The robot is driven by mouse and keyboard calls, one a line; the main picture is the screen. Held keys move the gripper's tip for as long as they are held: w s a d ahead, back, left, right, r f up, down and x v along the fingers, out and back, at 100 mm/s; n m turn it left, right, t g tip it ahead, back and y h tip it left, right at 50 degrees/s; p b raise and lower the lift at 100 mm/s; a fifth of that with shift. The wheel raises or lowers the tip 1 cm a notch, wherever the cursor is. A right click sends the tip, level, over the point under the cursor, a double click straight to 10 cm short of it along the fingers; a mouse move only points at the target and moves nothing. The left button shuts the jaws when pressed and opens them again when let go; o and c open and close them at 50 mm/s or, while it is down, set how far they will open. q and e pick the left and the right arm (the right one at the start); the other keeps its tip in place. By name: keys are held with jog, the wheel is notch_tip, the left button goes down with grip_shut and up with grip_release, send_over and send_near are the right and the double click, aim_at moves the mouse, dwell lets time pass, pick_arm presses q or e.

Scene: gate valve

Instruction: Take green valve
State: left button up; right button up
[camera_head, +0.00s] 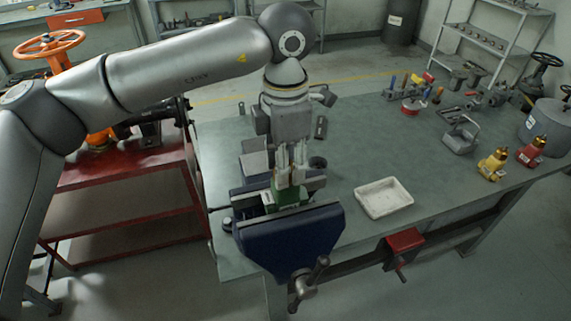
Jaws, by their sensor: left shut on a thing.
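My left gripper (291,168) points down over the bench vise at the near left of the workbench. Its fingers are shut on the green valve (289,196), which sits between the jaws of the dark blue vise (290,242). The fingers and the vise hide parts of the valve, and I cannot tell whether the vise jaws touch it. My right gripper is not in view.
On the grey-green workbench (340,142), a white tray (383,198) lies right of the vise. A yellow valve (493,165) and a red valve (531,152) stand at the right. Several tools lie at the back right. A red cart (120,187) stands left.

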pick_arm(q)
jog(key=shift+r+p, duration=0.75)
jog(key=shift+r, duration=1)
